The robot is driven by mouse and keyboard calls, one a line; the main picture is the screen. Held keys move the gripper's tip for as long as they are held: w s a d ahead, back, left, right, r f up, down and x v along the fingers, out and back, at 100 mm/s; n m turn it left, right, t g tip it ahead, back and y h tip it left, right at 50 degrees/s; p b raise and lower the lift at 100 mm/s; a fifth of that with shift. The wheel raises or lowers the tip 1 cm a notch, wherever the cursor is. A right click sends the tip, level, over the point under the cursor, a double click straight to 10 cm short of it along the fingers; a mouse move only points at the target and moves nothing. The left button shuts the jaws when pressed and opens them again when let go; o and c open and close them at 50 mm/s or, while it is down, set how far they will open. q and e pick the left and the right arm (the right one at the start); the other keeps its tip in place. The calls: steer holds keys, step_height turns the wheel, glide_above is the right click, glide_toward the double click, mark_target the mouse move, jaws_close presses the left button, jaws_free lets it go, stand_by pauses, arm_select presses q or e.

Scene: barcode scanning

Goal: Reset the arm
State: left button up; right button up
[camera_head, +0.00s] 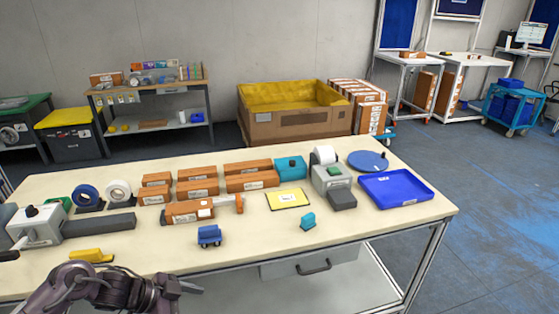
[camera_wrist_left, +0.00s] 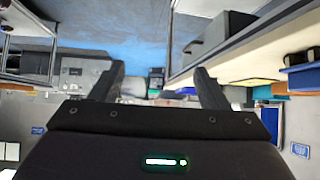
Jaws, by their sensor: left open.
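My left arm comes in at the bottom left of the head view, in front of the worktable's near edge. Its gripper (camera_head: 187,288) points right and is clear of the worktable (camera_head: 250,235). In the left wrist view the left gripper (camera_wrist_left: 160,82) has its two dark fingers spread apart with nothing between them. A small green light glows on its body. My right arm and gripper are not in either view.
The worktable holds several brown boxes (camera_head: 197,188), a blue tray (camera_head: 396,189), a yellow-edged card (camera_head: 288,199), tape rolls (camera_head: 88,195), a small blue item (camera_head: 209,236) and a yellow item (camera_head: 91,255) near the arm. Blue floor (camera_head: 480,220) is open at right.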

arm_select(q)
step_height(320, 180, down, 13)
steer(key=w+a+n+t+y, duration=0.1)
steer(key=w+a+n+t, duration=0.1)
steer(key=w+n+t, duration=0.15)
steer(key=s+a+f+n+y, duration=0.1)
steer(key=s+f+n+y, duration=0.15)
steer(key=f, duration=0.55)
steer(key=s+a+f+n+y, duration=0.1)
steer(key=s+a+f+n, duration=0.1)
steer(key=s+f, duration=0.35)
steer(key=s+f+n+g+y+b, duration=0.1)
steer(key=s+f+n+g+y, duration=0.15)
steer(key=s+f, duration=1.1)
steer(key=s+f+g+y, duration=0.1)
steer(key=s+f, duration=0.3)
steer(key=s, duration=0.6)
steer(key=s+d+f+n+g+y, duration=0.1)
steer(key=s+f, duration=0.3)
steer(key=s, duration=0.6)
steer(key=shift+s+d+g, duration=0.25)
steer(key=shift+g, duration=0.55)
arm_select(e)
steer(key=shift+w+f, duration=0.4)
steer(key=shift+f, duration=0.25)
